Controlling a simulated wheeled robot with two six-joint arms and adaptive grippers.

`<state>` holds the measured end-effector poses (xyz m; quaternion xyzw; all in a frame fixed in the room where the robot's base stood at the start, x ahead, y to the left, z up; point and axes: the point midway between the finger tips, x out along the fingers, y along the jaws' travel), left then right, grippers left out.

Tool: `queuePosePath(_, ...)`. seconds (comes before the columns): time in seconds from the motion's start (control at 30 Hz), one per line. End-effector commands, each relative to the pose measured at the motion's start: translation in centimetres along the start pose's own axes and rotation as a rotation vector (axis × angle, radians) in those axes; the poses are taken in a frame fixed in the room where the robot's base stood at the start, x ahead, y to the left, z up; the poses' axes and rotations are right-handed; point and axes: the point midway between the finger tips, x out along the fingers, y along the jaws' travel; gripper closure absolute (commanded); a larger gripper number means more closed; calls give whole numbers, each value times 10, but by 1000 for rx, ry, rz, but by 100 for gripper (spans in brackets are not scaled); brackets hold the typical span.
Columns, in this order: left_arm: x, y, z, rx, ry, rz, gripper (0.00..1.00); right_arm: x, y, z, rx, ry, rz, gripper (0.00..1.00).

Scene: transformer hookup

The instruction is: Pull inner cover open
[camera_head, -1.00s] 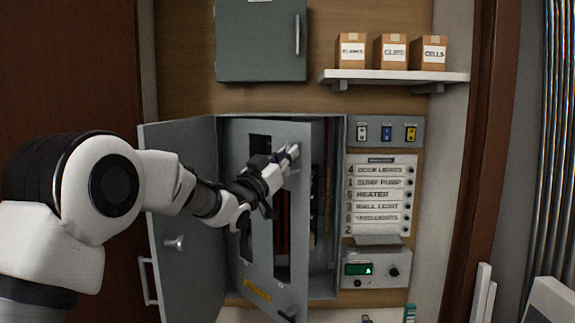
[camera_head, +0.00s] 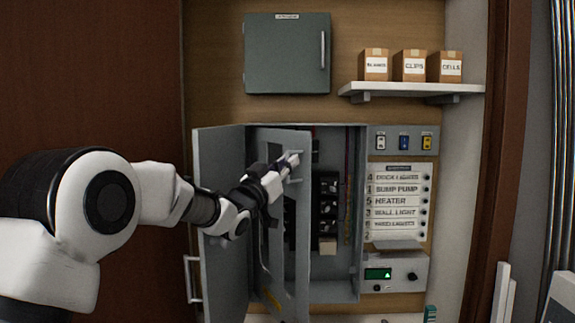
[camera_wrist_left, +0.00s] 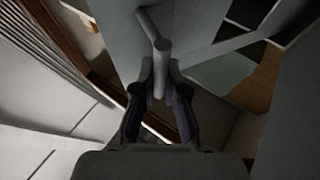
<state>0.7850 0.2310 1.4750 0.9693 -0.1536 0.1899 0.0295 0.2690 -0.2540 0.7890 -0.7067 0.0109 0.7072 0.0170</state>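The grey inner cover (camera_head: 302,225), a panel with cut-out windows, stands swung partly out of the wall cabinet (camera_head: 335,292). Its free edge points toward me. My left gripper (camera_head: 291,166) is at the upper part of the cover, at its handle. In the left wrist view the fingers (camera_wrist_left: 160,80) close around the grey bar handle (camera_wrist_left: 161,48). Black breakers (camera_head: 328,195) show inside the cabinet, right of the cover. The cabinet's outer door (camera_head: 222,255) stands open at the left. My right gripper is not in view.
A label board (camera_head: 395,203), a switch strip (camera_head: 404,142) and a box with a green display (camera_head: 379,274) are right of the cabinet. A shelf (camera_head: 410,90) with small boxes and a closed cabinet (camera_head: 287,55) are above. The outer door is close to my left arm.

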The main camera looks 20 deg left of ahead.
Motion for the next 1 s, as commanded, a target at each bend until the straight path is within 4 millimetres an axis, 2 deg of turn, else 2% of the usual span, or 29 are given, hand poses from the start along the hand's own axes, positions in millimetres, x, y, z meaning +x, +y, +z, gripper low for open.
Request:
queuePosePath(0.03,2,-2,-9,1,16,-2,82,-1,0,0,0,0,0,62)
queuePosePath(0.1,2,-1,-9,1,17,-2,63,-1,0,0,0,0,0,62)
queuePosePath(0.87,1,0,-6,1,10,0,63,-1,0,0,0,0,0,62)
queuePosePath(1.0,-8,-1,-5,0,9,-1,63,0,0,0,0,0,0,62)
